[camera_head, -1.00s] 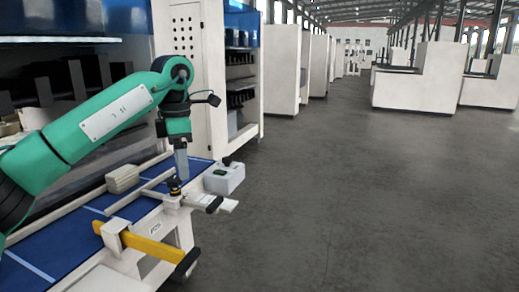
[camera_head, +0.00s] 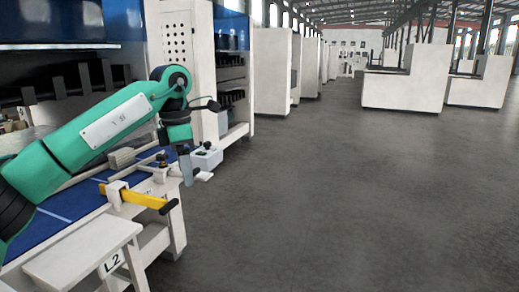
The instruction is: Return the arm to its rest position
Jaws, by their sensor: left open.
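My left arm (camera_head: 113,122), green with a white plate, comes in from the left and bends down at the elbow. My left gripper (camera_head: 187,173) points downward at the right end of the blue-topped workbench (camera_head: 60,204). It is small in view, open, and no object shows in it. A small black knob (camera_head: 163,157) stands just left of it, and a pale grey box (camera_head: 206,158) is just behind and right of it. Whether the gripper touches anything is unclear. My right gripper is not in view.
A yellow bar (camera_head: 137,197) with a dark end sticks out at the bench's front. A white stand marked L2 (camera_head: 85,250) is at lower left. White cabinets (camera_head: 272,72) line the back. The grey floor (camera_head: 350,200) to the right is clear.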

